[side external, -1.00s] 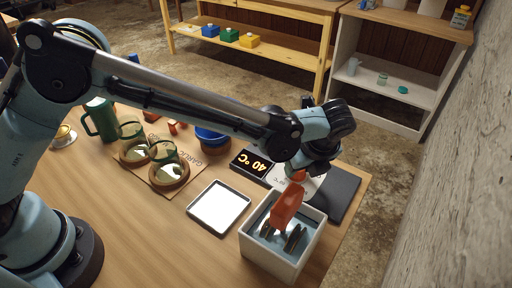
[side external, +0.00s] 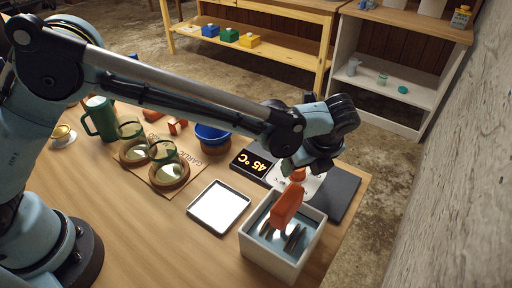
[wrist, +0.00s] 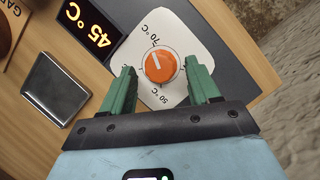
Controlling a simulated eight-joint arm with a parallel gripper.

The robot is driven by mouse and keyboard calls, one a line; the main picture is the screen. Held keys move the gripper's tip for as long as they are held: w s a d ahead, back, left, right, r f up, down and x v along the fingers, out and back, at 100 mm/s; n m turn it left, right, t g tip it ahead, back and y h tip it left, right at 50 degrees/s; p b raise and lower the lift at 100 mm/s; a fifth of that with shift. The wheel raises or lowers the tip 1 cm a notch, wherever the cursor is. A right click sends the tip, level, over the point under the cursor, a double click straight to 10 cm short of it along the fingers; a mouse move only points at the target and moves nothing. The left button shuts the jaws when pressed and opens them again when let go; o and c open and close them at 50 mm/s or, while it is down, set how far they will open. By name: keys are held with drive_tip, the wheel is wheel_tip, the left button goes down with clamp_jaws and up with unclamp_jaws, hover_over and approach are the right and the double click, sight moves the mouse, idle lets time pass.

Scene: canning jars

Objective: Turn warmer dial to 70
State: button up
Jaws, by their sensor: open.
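The orange warmer dial (wrist: 161,68) sits on a white plate (wrist: 172,24) with 70 °C printed near its upper side and 50 °C near its lower side in the wrist view. A white mark on the dial points up and slightly left. The black display (wrist: 90,27) reads 45 °C. It also shows in the side view (side external: 254,163). My gripper (wrist: 160,66) is open, with green fingers on either side of the dial; a gap shows beside the fingers. In the side view my gripper (side external: 300,166) is just above the dial, which is partly hidden.
A white open box (side external: 271,261) with an orange-handled tool (side external: 287,205) stands close to my gripper. A square white-topped tray (side external: 218,207) lies left of it. Jar rings, a green mug (side external: 101,118) and a blue bowl (side external: 213,136) stand farther left.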

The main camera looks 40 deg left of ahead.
drive_tip(key=v, duration=1)
drive_tip(key=shift+r, duration=0.35)
drive_tip(key=shift+s, duration=0.1)
drive_tip(key=s+a+r+n+t+h, duration=0.1)
drive_tip(key=s+a+r+n+h, duration=0.15)
drive_tip(key=a+n, duration=0.7)
drive_tip(key=s+a+r+n+t+h, duration=0.1)
drive_tip(key=s+a+r+n, duration=0.15)
drive_tip(key=a+n, duration=0.7)
drive_tip(key=s+a+f+n+t, duration=0.2)
drive_tip(key=s+a+f+n, duration=0.2)
drive_tip(key=a, duration=0.6)
drive_tip(key=shift+s+f+n+t, duration=0.15)
drive_tip(key=shift+s+n+t, duration=0.15)
drive_tip(key=shift+s+n, duration=0.85)
